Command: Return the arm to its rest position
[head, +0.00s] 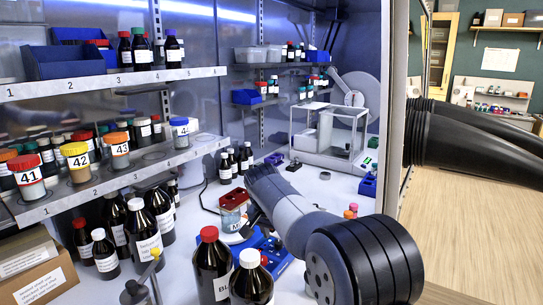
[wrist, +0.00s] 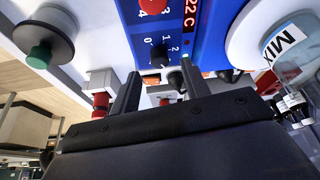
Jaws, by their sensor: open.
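My gripper (wrist: 160,82) is open, with its two dark fingers apart and nothing held between them. In the head view my grey arm reaches in from the lower right, and its dark end is close beside a jar (head: 232,214) on a blue device (head: 270,250). In the wrist view the jar, labelled MIX (wrist: 288,42), is at the upper right, apart from the fingers. The blue device's front panel (wrist: 165,22), with a dial and a red "22 C" readout, lies beyond the fingertips.
Tall dark bottles (head: 208,262) stand in front of the device. Shelves on the left hold numbered jars (head: 78,162) and a blue bin (head: 62,62). A clear-walled balance (head: 335,130) stands at the back. Black glove sleeves (head: 470,135) are at the right.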

